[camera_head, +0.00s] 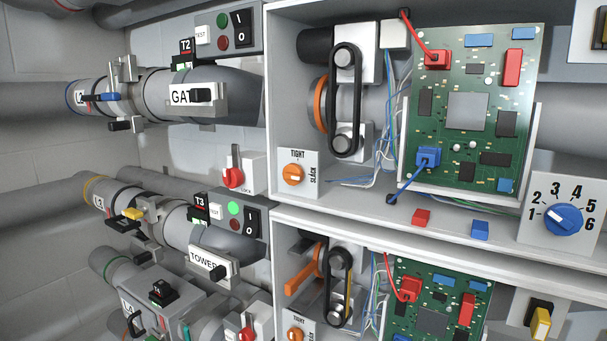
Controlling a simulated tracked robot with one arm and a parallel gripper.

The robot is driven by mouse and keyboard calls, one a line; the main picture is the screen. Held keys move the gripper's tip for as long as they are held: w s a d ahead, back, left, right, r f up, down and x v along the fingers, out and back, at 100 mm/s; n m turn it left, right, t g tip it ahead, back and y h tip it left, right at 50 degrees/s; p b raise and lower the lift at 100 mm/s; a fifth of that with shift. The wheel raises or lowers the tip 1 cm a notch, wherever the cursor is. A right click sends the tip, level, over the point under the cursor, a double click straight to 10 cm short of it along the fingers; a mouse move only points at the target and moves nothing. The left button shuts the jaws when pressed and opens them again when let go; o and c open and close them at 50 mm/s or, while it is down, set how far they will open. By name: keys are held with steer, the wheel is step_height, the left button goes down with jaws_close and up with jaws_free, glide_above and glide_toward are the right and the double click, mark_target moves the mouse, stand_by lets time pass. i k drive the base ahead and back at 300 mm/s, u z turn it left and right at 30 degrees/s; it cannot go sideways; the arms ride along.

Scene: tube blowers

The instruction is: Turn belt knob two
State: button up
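An orange belt knob (293,174) sits on a white plate marked TIGHT and SLACK, at the lower left of the upper open cabinet. The T2 label (186,50) is on the pipe assembly left of this cabinet. A black belt (335,100) runs around two pulleys above and right of the knob. A second orange knob (295,335) is cut off at the bottom edge, in the lower cabinet, which has its own belt (338,288). The T3 label (199,206) is left of that cabinet. I cannot tell exactly where either knob points. My gripper is not in view.
A green circuit board (468,108) with red and blue plugs fills the upper cabinet's right. A blue numbered dial (563,219) is at the far right. A red lock knob (233,178) and switch boxes (236,212) stick out on the left. The space before the upper knob looks clear.

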mark_target(293, 175)
steer(key=z, duration=0.05)
steer(key=k, duration=1.1)
steer(key=u, duration=0.75)
steer(key=i, duration=1.75)
steer(key=z, duration=0.1)
